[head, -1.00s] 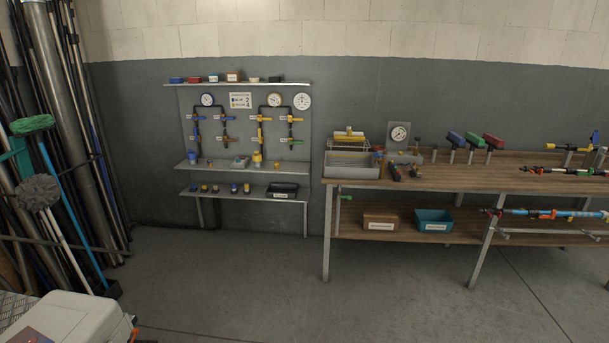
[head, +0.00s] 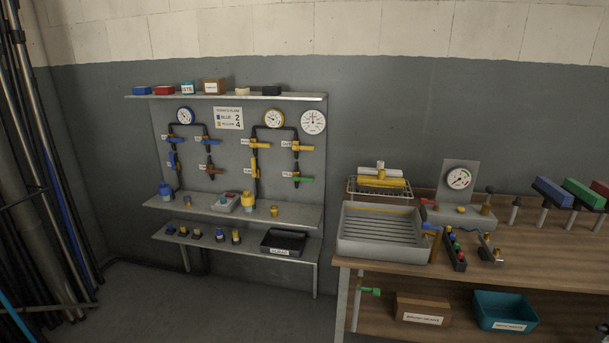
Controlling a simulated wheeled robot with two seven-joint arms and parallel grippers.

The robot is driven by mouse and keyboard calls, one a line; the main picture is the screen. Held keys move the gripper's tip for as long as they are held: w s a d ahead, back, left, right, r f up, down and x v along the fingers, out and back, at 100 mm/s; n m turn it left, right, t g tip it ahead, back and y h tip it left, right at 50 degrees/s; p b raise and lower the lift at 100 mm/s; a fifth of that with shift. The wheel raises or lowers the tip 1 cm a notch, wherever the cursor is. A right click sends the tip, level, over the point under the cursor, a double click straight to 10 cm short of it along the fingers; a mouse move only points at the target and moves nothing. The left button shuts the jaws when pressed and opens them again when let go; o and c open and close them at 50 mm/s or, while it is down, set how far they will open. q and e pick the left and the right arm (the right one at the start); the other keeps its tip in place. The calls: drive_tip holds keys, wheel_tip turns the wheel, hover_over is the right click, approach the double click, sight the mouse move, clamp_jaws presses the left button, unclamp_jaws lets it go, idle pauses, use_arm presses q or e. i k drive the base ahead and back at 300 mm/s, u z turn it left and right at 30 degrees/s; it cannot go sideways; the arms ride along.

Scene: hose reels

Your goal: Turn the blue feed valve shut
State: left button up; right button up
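The upper blue handle (head: 176,139) lies roughly crosswise. The lower blue handle (head: 173,160) looks closer to upright along the pipe. The small white tags beside them are too small to read, so I cannot tell which is the feed valve. A gauge (head: 185,116) sits above this pipe run. Neither of my grippers is in view.
Other handles share the panel: brown (head: 211,170), yellow (head: 301,147) and green (head: 301,180). A shelf (head: 285,213) with small fittings juts out below. A wooden workbench (head: 400,273) stands right; poles (head: 40,150) stand left. Floor before the panel is clear.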

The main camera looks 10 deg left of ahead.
sight(170, 154)
drive_tip(key=u, duration=0.65)
drive_tip(key=i, duration=1.9)
drive_tip(key=u, duration=1.7)
drive_tip(key=i, duration=2.4)
drive_tip(key=z, duration=3.1)
